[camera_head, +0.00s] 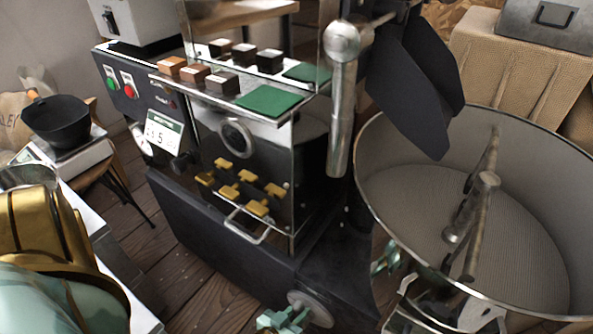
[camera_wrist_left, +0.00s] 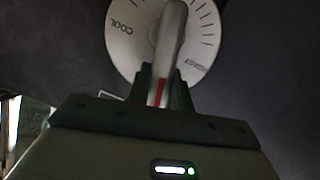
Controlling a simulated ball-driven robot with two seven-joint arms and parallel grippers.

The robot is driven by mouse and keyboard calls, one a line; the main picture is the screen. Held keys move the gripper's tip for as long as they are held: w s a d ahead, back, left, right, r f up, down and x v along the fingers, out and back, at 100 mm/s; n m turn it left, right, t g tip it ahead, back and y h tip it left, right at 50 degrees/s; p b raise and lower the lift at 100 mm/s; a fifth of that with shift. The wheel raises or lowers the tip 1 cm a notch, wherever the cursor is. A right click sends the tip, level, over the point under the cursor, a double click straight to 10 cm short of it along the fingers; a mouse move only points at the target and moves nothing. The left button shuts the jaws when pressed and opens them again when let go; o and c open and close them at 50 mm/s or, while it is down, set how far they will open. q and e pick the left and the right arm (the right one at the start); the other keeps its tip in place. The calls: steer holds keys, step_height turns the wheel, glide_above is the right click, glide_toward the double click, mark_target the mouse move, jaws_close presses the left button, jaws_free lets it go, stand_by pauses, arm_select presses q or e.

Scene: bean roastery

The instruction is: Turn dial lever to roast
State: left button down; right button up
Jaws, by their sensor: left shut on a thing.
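The round pale dial (camera_head: 312,308) is low on the dark roaster front in the head view, partly hidden by my left gripper (camera_head: 288,318). In the left wrist view the dial face (camera_wrist_left: 137,45) shows tick marks, COOL at the left and a blurred word at the right. The grey dial lever (camera_wrist_left: 169,40) stands nearly upright in that picture, with a red line near its lower end. My left gripper (camera_wrist_left: 161,95) is shut on this lower end, one finger on each side. Teal and metal parts at the drum's lower rim may be my right gripper; its jaws are unclear.
The large round cooling drum (camera_head: 395,215) with a stirring arm fills the right side. A shelf with a green mat (camera_head: 268,101) juts out higher up.

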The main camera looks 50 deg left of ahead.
arm_select(q)
steer(key=shift+s+a+f+n+h+b, duration=0.2)
steer(key=shift+a+f+n+h+b, duration=0.1)
steer(key=shift+n, duration=0.1)
steer(key=shift+s+a+n+t+h+b, duration=0.1)
steer(key=shift+a+n+t+h+b, duration=0.35)
steer(key=shift+n, duration=0.25)
arm_select(e)
steer(key=shift+w+a+r+t+y, duration=0.2)
steer(key=shift+w+a+r, duration=0.2)
steer(key=shift+w, duration=0.3)
steer(key=shift+w+a+r+t+y, duration=0.1)
steer(key=shift+w+a+r+t, duration=0.2)
steer(key=shift+w, duration=0.4)
steer(key=shift+a, duration=0.15)
arm_select(q)
steer(key=c, duration=1.2)
jaws_free()
steer(key=shift+c, duration=0.2)
